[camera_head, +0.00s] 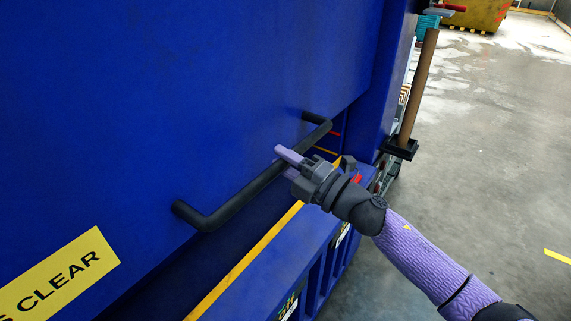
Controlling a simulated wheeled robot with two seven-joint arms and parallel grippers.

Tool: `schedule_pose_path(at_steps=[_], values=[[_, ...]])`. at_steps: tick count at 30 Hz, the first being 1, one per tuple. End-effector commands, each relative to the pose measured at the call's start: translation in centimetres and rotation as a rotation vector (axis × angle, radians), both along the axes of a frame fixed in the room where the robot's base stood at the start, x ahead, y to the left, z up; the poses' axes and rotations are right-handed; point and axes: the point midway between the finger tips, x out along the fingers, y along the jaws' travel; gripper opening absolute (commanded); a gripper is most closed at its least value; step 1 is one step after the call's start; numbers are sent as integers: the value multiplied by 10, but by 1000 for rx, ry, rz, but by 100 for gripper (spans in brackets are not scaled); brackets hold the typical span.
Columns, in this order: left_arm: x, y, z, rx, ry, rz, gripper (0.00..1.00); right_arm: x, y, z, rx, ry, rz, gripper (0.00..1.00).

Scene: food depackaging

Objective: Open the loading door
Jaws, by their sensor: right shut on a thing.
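The loading door (170,90) is a large blue panel that fills the left and middle of the head view. A black bar handle (235,203) is fixed across its lower part, with a bent end at each side. My right gripper (287,160) is shut on the handle, right of its middle, with purple fingers around the bar. A gap with a yellow-edged ledge (250,258) shows below the door's lower edge. My left gripper is not in view.
A yellow sign reading "CLEAR" (60,277) is on the blue surface at lower left. A brown post (419,85) on a black bracket stands right of the machine. Open concrete floor (490,160) lies to the right, with a yellow container (470,14) far back.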

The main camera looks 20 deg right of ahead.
Motion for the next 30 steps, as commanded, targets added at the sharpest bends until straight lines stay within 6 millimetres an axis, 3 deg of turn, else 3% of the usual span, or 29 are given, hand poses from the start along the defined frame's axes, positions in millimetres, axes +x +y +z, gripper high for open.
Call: schedule_pose_path(at_steps=[1,9,16,29,30], values=[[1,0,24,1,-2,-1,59,1,-1,29,3,-8,-3,0],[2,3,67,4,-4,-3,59,1,-1,75,2,-6,-2,0],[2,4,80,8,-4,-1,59,1,-1,89,3,-6,-3,0],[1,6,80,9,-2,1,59,1,-1,89,2,-3,-3,0],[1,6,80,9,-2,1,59,1,-1,88,1,-3,-2,40]])
